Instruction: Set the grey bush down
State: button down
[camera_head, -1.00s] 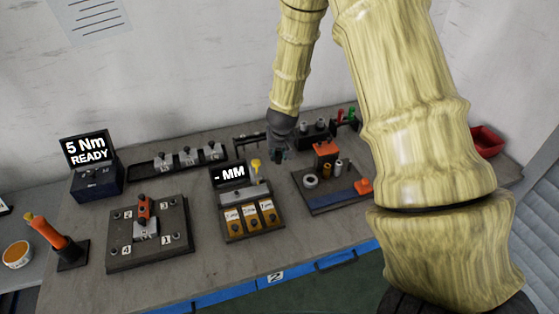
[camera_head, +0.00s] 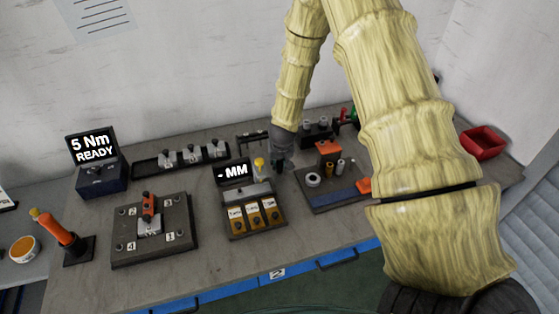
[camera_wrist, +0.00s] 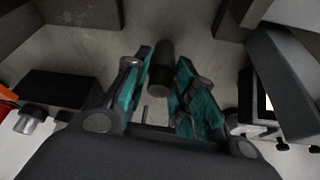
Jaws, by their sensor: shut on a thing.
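My gripper (camera_wrist: 160,92) has its teal-padded fingers on both sides of a dark grey cylinder, the grey bush (camera_wrist: 160,68). The gripper is shut on it, and the bush stands out beyond the fingers. In the head view my gripper (camera_head: 283,164) hangs low over the table, between the MM display unit and the blue-strip fixture plate; the bush cannot be made out there. Whether the bush touches the table cannot be told.
The MM display unit (camera_head: 236,172) with orange-labelled bins stands left of my gripper. The fixture plate (camera_head: 322,203), with an orange block and small cylinders, is close at right. A dark rack (camera_head: 155,163) and a red bin (camera_head: 483,141) lie farther off. Bare tabletop (camera_head: 215,215) shows between units.

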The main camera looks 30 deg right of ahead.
jog(key=shift+f, duration=0.15)
jog(key=c, duration=1.2)
grip_release()
jog(key=shift+w+f, duration=0.1)
jog(key=shift+w, duration=0.05)
